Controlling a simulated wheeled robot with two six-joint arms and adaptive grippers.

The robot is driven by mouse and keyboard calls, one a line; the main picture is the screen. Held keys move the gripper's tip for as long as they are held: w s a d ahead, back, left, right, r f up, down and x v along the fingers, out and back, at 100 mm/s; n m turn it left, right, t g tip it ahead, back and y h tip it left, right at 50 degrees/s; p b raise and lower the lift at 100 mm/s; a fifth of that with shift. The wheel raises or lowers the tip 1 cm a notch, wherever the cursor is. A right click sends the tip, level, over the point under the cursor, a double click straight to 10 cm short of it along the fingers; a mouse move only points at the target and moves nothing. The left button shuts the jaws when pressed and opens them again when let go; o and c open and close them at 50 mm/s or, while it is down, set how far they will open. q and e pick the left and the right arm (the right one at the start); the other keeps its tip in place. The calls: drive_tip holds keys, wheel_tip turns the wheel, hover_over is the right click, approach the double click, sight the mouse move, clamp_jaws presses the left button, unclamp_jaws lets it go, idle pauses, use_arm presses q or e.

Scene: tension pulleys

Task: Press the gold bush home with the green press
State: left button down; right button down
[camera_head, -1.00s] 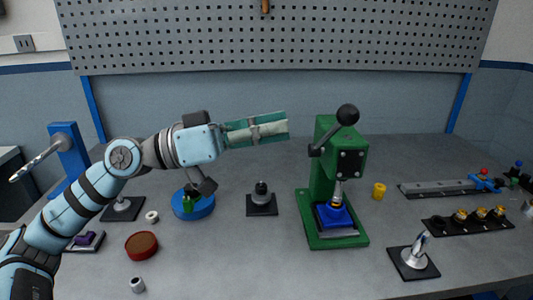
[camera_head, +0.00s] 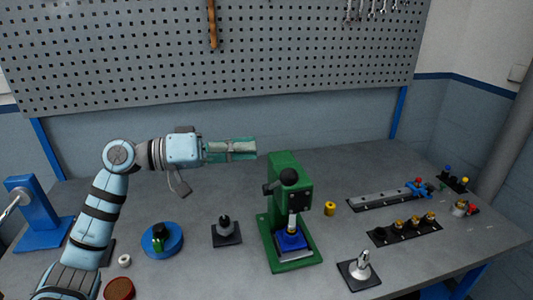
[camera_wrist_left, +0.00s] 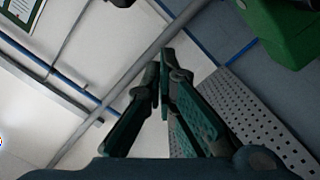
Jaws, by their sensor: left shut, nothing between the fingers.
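The green press (camera_head: 286,225) stands mid-table, with a black ball knob (camera_head: 290,176) on its lever at the front of the head. A silver ram (camera_head: 292,222) points down over a blue block (camera_head: 291,240) on its base. A small gold-yellow bush (camera_head: 330,208) stands upright on the table right of the press. Whether another bush sits under the ram is too small to tell. My left gripper (camera_head: 256,149) is shut and empty, raised level behind and left of the press head, apart from it. The left wrist view shows its fingers (camera_wrist_left: 164,65) together. My right gripper is out of view.
A blue round stand (camera_head: 174,243) and a black-based post (camera_head: 226,236) stand left of the press. A black strip (camera_head: 390,238) with several gold-topped parts and a grey rail (camera_head: 375,200) lie right. A silver piece on a black plate (camera_head: 360,276) is front right.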

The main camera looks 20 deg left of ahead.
sight(277, 185)
use_arm(q)
drive_tip(key=d+f, duration=0.1)
drive_tip(key=d+f+p, duration=0.1)
drive_tip(key=d, duration=0.1)
drive_tip(key=d+f, duration=0.1)
drive_tip(key=d, duration=0.1)
drive_tip(key=shift+s, duration=0.1)
